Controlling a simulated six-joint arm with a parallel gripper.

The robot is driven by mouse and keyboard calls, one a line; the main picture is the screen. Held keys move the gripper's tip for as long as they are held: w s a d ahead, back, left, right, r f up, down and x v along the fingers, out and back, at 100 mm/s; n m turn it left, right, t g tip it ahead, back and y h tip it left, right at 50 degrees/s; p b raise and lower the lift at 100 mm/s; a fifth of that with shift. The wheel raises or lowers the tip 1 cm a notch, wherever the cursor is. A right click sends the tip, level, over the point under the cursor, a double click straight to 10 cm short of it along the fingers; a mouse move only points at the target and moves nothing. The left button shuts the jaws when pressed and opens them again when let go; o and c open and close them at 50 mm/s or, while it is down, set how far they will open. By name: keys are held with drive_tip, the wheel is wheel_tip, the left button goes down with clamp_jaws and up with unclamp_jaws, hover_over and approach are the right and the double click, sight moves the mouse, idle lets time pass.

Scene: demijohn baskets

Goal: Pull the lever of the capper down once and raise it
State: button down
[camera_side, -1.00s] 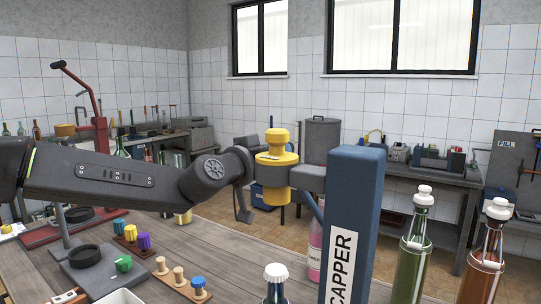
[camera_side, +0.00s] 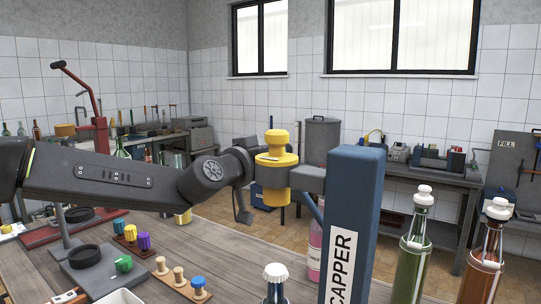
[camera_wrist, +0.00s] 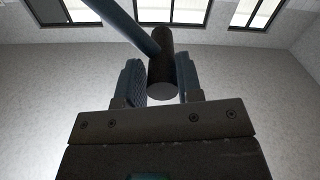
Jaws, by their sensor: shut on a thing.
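The capper (camera_side: 352,220) is a tall dark blue column with a white CAPPER label, standing at the right of the bench in the side view. Its lever (camera_side: 317,208) shows there as a short blue rod just left of the column. In the wrist view the lever is a blue rod (camera_wrist: 122,22) ending in a dark cylindrical handle (camera_wrist: 161,68). My gripper (camera_wrist: 162,82) is shut on this handle, one finger on each side. In the side view the fingertips and the handle are hidden behind the column.
A green bottle (camera_side: 412,255) and a brown bottle (camera_side: 483,262) with white stoppers stand right of the capper. A white-capped bottle (camera_side: 276,275) stands in front, and a pink bottle (camera_side: 314,250) partly behind the column. Stoppers on wooden strips (camera_side: 182,280) lie under my arm.

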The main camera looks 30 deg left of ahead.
drive_tip(key=a+f+n, duration=0.6)
drive_tip(key=a+f, duration=0.3)
drive_tip(key=f, duration=0.5)
wheel_tip(320, 180, down, 18)
drive_tip(key=n, duration=0.7)
drive_tip(key=shift+a+r, duration=0.2)
drive_tip(key=c, duration=0.9)
unclamp_jaws()
drive_tip(key=shift+r, duration=0.15)
drive_tip(key=shift+o, duration=0.2)
drive_tip(key=shift+d, duration=0.1)
drive_tip(key=s, duration=1.2)
